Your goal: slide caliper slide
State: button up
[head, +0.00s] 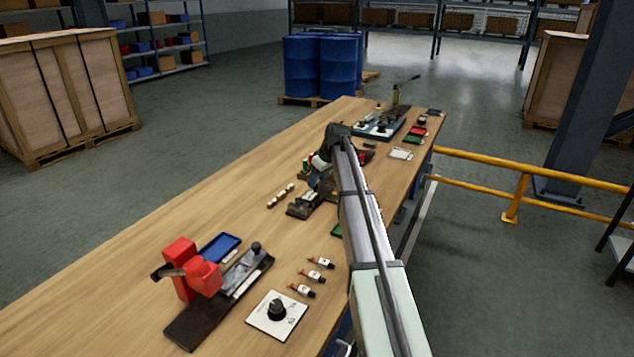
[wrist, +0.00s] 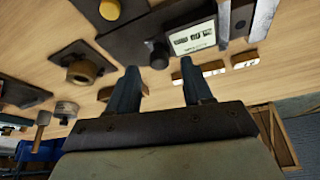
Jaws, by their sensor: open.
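What looks like the caliper is a dark fixture (wrist: 135,40) with a pale display plate (wrist: 192,38), a silver bar (wrist: 223,22) and a small dark round knob (wrist: 158,56) in the wrist view. In the head view a dark fixture (head: 303,208) lies mid-table, partly hidden by my arm. My gripper (wrist: 157,72) is open, with two blue-grey fingers. The knob shows between the fingertips, seemingly just beyond them; I cannot tell whether they touch it. In the head view my gripper (head: 319,182) is small and low over the fixture.
A row of small pale blocks (head: 281,195) lies left of the fixture. Nearer are a red clamp-like device (head: 190,270), a blue tray (head: 219,247), a white dial plate (head: 277,317) and several small bottles (head: 320,262). The table's (head: 130,275) left side is largely clear.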

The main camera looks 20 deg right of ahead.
jog(key=shift+x, duration=0.8)
jog(key=shift+c, duration=0.4)
grip_shut()
